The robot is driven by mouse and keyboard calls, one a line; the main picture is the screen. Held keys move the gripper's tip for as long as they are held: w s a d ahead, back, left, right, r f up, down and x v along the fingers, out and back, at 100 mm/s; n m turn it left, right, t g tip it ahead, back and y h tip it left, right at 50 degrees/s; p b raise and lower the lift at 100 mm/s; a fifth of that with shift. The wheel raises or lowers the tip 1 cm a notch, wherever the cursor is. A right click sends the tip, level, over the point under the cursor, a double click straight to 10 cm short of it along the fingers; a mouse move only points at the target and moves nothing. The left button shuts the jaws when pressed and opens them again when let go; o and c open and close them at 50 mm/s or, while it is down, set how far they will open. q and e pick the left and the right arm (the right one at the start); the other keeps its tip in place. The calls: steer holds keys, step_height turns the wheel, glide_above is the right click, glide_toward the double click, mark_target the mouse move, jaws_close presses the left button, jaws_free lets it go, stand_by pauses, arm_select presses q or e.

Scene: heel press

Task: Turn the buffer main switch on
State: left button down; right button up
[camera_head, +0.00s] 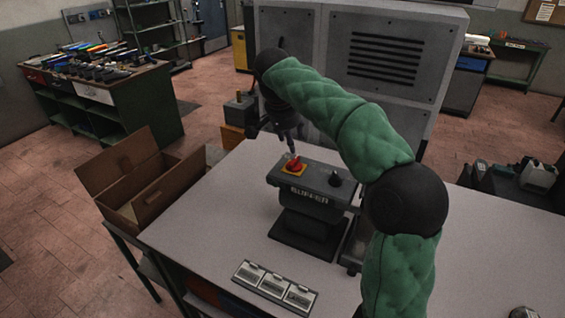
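The buffer (315,184) is a dark grey unit with "BUFFER" lettering on its front, standing on the table. A red rotary switch (294,166) on a yellow plate sits at the left of its top. A black knob (336,180) sits at the right of its top. My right arm, in a green quilted sleeve, arches over from the right. My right gripper (291,151) points down just above the red switch; whether it touches it is unclear. Its fingers are too small to tell open or shut. My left gripper is out of view.
A panel with three light plates (274,287) lies at the table's front. A large grey vented cabinet (385,60) stands behind. The tabletop left of the buffer is clear.

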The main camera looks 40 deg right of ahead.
mark_target(296, 160)
steer(key=b+x, duration=0.2)
steer(key=x, duration=0.8)
steer(key=shift+w+d+f, duration=0.1)
steer(key=shift+f, duration=0.1)
jaws_close()
